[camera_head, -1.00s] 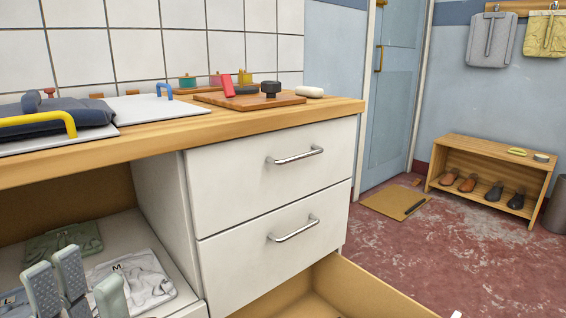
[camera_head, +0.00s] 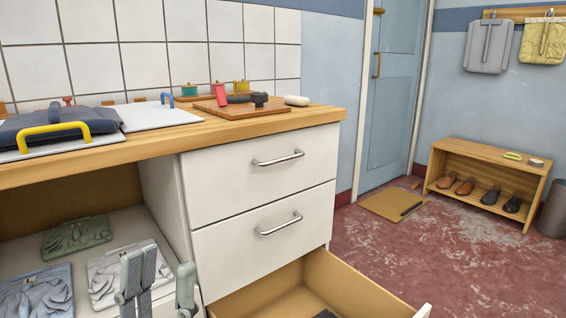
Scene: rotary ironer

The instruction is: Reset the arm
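My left gripper (camera_head: 165,280) rises from the bottom edge of the head view, in front of the open shelf below the counter. Its grey fingers point up. Two stand close together on the left, and one stands apart on the right, with a gap between. Nothing is held in the gap. The gripper's base and the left arm are below the picture. The fingers overlap the view of a white folded garment (camera_head: 104,272), but I cannot tell how near they are to it. My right gripper is not in view.
A lower drawer (camera_head: 345,282) stands open right of my gripper, below two shut drawers. Blue-grey (camera_head: 38,292) and green (camera_head: 76,236) folded garments lie on the shelf. The counter (camera_head: 215,130) carries a press with a yellow handle (camera_head: 55,135). The red floor (camera_head: 450,260) is largely clear.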

